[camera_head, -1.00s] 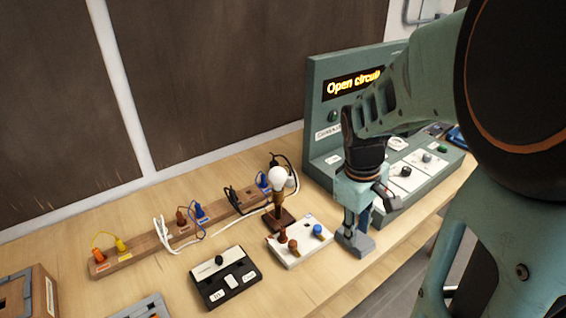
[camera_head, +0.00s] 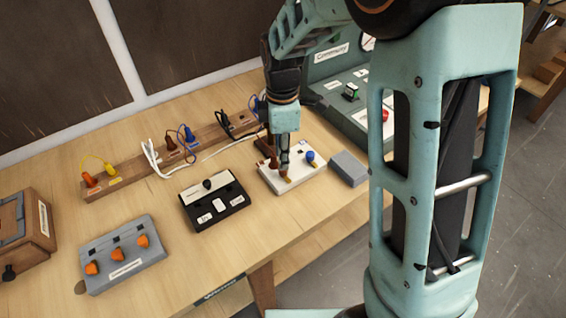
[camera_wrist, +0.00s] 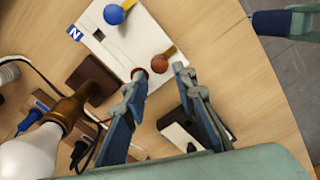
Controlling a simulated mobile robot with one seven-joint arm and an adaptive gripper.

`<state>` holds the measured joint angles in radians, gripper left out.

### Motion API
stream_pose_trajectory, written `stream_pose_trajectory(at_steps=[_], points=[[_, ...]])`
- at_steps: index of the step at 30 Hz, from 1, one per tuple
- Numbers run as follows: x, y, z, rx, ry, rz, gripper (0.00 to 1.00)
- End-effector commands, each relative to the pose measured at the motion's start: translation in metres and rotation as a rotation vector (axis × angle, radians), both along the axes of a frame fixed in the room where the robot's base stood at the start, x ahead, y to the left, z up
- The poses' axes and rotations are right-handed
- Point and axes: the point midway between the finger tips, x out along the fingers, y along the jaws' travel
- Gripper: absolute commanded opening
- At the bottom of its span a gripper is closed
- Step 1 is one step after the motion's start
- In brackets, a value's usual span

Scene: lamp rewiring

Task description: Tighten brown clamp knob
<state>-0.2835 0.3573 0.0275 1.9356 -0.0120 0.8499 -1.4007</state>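The white clamp block (camera_head: 308,179) lies on the table; it also shows in the wrist view (camera_wrist: 125,45). In the wrist view, a round brown knob (camera_wrist: 160,64) sits beside a brass-coloured strip, and a darker reddish-brown piece (camera_wrist: 139,74) is partly hidden by the left finger. A blue knob (camera_wrist: 114,14) is at the block's other end. My gripper (camera_head: 284,176) points down over the block. In the wrist view my gripper (camera_wrist: 160,75) is open, its fingertips on either side of the brown knob. Whether they touch it, I cannot tell.
The lamp's white bulb (camera_wrist: 30,155) and brown socket (camera_wrist: 68,110) are close to my left finger. A black switch box (camera_head: 214,200) is left of the clamp block, a grey block (camera_head: 348,168) right. A wooden strip with plugs (camera_head: 128,178) lies behind. Bare table lies in front.

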Motion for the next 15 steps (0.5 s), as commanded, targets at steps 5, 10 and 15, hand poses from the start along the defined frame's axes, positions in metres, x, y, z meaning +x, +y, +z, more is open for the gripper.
stream_pose_trajectory(at_steps=[5, 10, 15], points=[[0.000, 0.000, -0.028, -0.001, 0.002, 0.000, 0.26], [0.000, 0.000, -0.041, -0.001, 0.000, -0.001, 0.26], [0.000, 0.000, -0.043, -0.001, -0.001, -0.001, 0.26]])
